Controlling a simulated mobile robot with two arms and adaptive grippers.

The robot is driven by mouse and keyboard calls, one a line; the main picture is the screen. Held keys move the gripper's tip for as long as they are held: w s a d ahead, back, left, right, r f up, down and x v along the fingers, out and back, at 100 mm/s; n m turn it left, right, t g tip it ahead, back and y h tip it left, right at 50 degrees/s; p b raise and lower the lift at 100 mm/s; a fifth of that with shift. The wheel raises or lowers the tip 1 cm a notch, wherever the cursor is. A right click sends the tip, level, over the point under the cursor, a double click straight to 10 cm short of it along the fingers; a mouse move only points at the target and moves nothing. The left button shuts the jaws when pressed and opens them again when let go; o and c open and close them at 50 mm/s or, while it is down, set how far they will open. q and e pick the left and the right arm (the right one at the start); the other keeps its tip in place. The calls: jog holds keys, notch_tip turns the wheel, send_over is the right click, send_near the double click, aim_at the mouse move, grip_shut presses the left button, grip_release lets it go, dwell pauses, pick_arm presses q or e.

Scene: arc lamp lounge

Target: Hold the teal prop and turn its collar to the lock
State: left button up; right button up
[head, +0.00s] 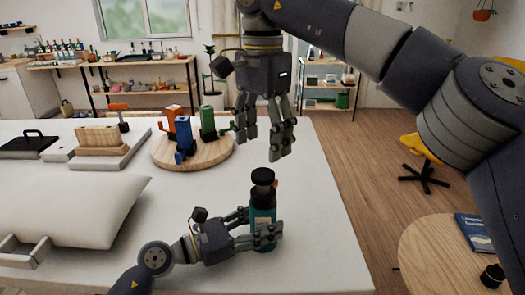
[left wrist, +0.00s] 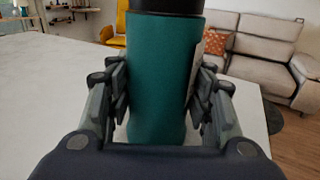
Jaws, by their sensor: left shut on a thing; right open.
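The teal prop (head: 262,228) stands upright on the white table near its right edge, with a black collar (head: 263,184) on top and a small orange mark beside the collar. My left gripper (head: 262,236) is shut around the prop's body from the left. In the left wrist view the teal prop (left wrist: 160,75) fills the middle between the fingers, and its black upper part (left wrist: 165,5) is cut off by the top edge. My right gripper (head: 266,145) is open and empty, pointing down above the collar and apart from it.
A round wooden board (head: 215,158) with blue, green and orange items lies behind the prop. A white cushion-like block (head: 70,208) is at the left. A wooden block on a tray (head: 108,150) is further back. A round side table (head: 430,255) stands on the right.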

pick_arm(q)
jog(key=shift+r, duration=0.1)
dwell(0.3)
jog(key=o, duration=1.6)
jog(key=shift+c, duration=0.2)
